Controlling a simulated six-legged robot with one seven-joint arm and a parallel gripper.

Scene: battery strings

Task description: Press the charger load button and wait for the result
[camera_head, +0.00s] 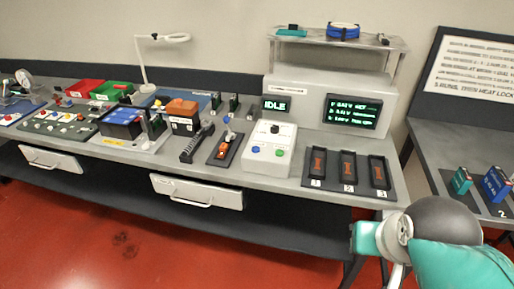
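A white charger control box (266,168) stands on the bench at centre. It has a black knob (274,129), a blue button (256,149) and a green button (280,153). Their labels are too small to read, so I cannot tell which is the load button. A small display (275,106) behind the box reads IDLE. A larger screen (352,113) to its right shows several lines of green text. Parts of my arm show at the lower right, apart from the box. My gripper's fingers do not show.
Three numbered black bays (348,172) lie right of the box. A tray with a red-orange item (222,150) and a black tool (197,143) lie to its left. A battery unit (122,122) and bins are farther left. A side bench (427,150) holds more batteries. Red floor is open in front.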

